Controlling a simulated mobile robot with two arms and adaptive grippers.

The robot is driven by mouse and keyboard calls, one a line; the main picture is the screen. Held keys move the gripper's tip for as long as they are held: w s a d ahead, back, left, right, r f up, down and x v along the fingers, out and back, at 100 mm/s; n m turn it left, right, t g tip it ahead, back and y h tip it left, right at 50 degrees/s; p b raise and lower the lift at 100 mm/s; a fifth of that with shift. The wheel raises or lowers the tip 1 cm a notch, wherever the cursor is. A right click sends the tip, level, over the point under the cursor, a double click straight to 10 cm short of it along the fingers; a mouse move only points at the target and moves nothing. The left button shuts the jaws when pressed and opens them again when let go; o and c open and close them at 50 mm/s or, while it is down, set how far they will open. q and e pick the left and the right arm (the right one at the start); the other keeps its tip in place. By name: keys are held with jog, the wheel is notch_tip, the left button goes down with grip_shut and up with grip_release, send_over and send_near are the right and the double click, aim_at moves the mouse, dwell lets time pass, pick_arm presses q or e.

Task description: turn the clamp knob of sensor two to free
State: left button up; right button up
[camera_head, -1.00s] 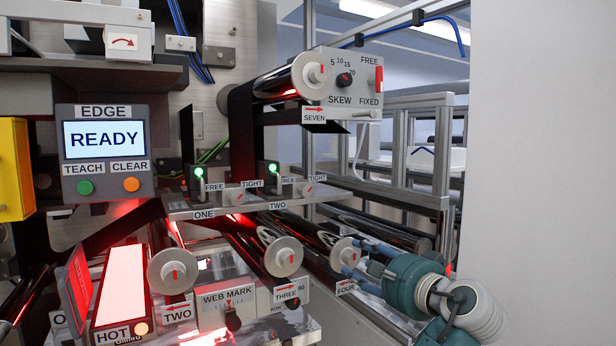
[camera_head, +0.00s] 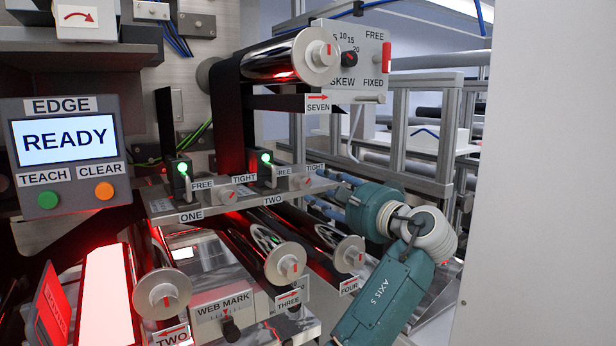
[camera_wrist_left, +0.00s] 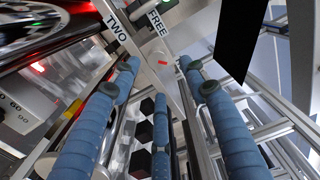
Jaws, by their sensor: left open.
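The clamp knob of sensor two (camera_head: 300,183) is a small pale knob on the shelf front, between a FREE label and a TIGHT label. In the left wrist view the knob (camera_wrist_left: 160,61) shows as a pale disc with a red mark, near the TWO and FREE labels. I cannot tell surely which label the mark points to. Sensor two (camera_head: 267,168) stands behind with a green light. My left gripper (camera_head: 309,185) is open, its blue fingers just right of the knob. In the wrist view the fingers spread around the line to the knob, and no contact shows.
The clamp knob of sensor one (camera_head: 228,195) sits to the left on the same shelf (camera_head: 225,205). Roller FOUR (camera_head: 348,254) and roller THREE (camera_head: 286,262) lie below. Roller SEVEN (camera_head: 318,54) and its skew panel (camera_head: 362,75) hang above. A pale wall stands at the right.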

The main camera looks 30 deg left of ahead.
aim_at(306, 185)
pick_arm(q)
jog(key=p+x, duration=0.2)
jog(key=x, duration=0.5)
jog(key=shift+a+f, duration=0.2)
jog(key=shift+s+d+r, duration=0.1)
jog(key=shift+s+d, duration=0.05)
jog(key=shift+d, duration=0.1)
jog(key=shift+a, duration=0.1)
grip_shut()
